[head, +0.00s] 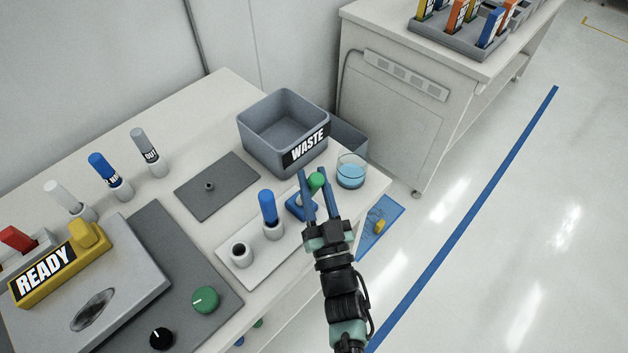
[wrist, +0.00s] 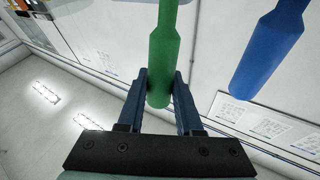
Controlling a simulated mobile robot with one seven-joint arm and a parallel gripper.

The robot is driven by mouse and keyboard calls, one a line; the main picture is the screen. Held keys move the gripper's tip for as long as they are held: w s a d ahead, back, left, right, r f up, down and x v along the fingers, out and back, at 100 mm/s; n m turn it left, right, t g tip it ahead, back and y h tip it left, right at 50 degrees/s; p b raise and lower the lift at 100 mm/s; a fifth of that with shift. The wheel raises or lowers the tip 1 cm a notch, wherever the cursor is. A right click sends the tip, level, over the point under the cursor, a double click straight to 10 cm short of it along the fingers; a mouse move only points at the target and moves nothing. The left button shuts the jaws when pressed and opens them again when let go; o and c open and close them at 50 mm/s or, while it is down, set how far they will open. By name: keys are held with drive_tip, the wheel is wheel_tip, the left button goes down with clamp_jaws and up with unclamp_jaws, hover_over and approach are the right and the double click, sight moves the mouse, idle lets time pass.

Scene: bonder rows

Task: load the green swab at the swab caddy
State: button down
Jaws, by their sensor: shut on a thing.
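My gripper (head: 316,186) is shut on the green swab (head: 316,180), whose green head shows between the fingertips. In the wrist view the green swab (wrist: 167,70) runs between the two fingers and out of the top of the picture. The pale swab caddy (head: 258,264) lies on the bench, left of my gripper. A blue swab (head: 268,206) stands upright in one holder, and it also shows at right in the wrist view (wrist: 262,55). The holder (head: 240,252) at the caddy's left end is empty, with a dark hole on top.
The grey WASTE bin (head: 262,148) and a glass of blue liquid (head: 351,170) stand behind my gripper. A grey machine with a READY sign (head: 44,277) is at left. The bench's front edge is close.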

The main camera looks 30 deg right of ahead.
drive_tip(key=shift+f, duration=0.2)
wheel_tip(320, 180, up, 7)
drive_tip(key=p, duration=0.6)
drive_tip(key=shift+r, duration=0.15)
idle(0.9)
